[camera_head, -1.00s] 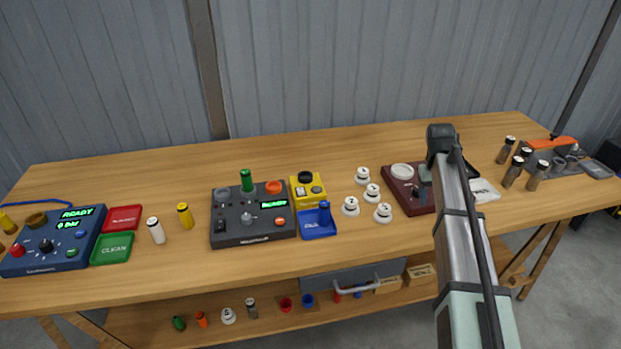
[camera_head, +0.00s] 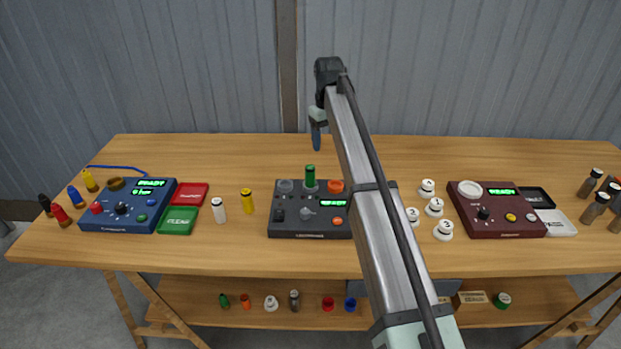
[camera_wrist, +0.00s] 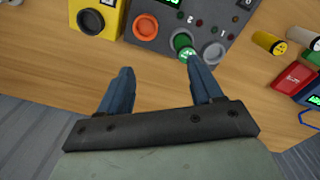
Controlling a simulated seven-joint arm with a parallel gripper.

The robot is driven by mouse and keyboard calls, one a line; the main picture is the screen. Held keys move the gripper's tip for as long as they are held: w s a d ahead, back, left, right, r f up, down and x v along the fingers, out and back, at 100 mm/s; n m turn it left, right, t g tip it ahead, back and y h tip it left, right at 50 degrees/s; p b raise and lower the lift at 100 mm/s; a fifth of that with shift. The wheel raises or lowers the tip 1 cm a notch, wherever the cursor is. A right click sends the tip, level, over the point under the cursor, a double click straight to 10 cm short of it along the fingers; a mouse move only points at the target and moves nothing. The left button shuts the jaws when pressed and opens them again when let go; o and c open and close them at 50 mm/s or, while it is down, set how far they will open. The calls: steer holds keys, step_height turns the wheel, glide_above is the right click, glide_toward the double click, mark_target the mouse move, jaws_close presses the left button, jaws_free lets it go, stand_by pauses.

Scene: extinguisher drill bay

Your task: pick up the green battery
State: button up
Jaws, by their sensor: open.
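The green battery (camera_head: 310,177) stands upright in the middle socket of the dark grey charger (camera_head: 290,229) on the table. In the wrist view I see the battery's green end (camera_wrist: 184,44) close to the tip of the right-hand finger. My gripper (camera_head: 317,148) is open and empty, above and slightly behind the charger in the head view. In the wrist view its blue fingers (camera_wrist: 160,66) are apart, with bare table between them and the battery just beyond the right-hand one. Whether that finger touches the battery cannot be told.
An orange-ringed socket (camera_head: 336,186) and a grey socket (camera_head: 285,186) flank the battery.

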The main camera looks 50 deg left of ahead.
mark_target(310, 167)
steer(key=s+a, duration=0.3)
steer(key=a, duration=0.1)
steer(key=shift+n, duration=0.4)
step_height(310, 167, down, 13)
steer(key=shift+s+d+r, duration=0.1)
steer(key=shift+d+r, duration=0.05)
steer(key=shift+r, duration=0.05)
steer(key=shift+c, duration=0.2)
steer(key=c, duration=1.2)
